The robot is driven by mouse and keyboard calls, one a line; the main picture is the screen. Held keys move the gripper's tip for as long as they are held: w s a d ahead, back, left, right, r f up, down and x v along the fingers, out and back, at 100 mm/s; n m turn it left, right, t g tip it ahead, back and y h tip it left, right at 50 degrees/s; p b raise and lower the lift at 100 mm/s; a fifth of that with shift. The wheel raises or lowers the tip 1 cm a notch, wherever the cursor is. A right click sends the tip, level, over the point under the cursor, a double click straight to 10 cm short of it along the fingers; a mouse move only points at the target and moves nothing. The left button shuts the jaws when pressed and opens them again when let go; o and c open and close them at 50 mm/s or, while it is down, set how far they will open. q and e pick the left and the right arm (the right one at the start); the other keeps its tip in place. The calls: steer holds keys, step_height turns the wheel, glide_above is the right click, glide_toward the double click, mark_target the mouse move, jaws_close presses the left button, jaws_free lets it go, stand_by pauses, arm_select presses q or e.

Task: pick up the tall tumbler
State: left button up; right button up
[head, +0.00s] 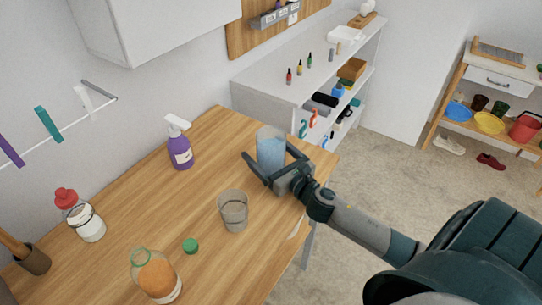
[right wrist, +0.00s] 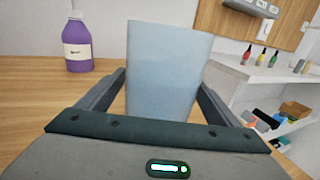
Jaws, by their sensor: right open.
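The tall tumbler (head: 270,149) is a translucent pale blue cup standing upright near the right edge of the wooden table. My right gripper (head: 265,168) is open, with one finger on each side of the tumbler. In the right wrist view the tumbler (right wrist: 167,70) rises between the two fingers, with a gap visible beside the left one; its lower part is hidden behind the gripper body. A shorter grey glass (head: 233,210) stands in front of it on the table. My left gripper is not in view.
On the table (head: 215,135) stand a purple spray bottle (head: 180,148), a green cap (head: 190,246), an orange-filled bottle (head: 157,276) and a red-topped bottle (head: 82,217). A white shelf (head: 285,99) with small bottles stands behind. The table's middle is fairly clear.

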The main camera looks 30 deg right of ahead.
steer(key=shift+w, duration=0.8)
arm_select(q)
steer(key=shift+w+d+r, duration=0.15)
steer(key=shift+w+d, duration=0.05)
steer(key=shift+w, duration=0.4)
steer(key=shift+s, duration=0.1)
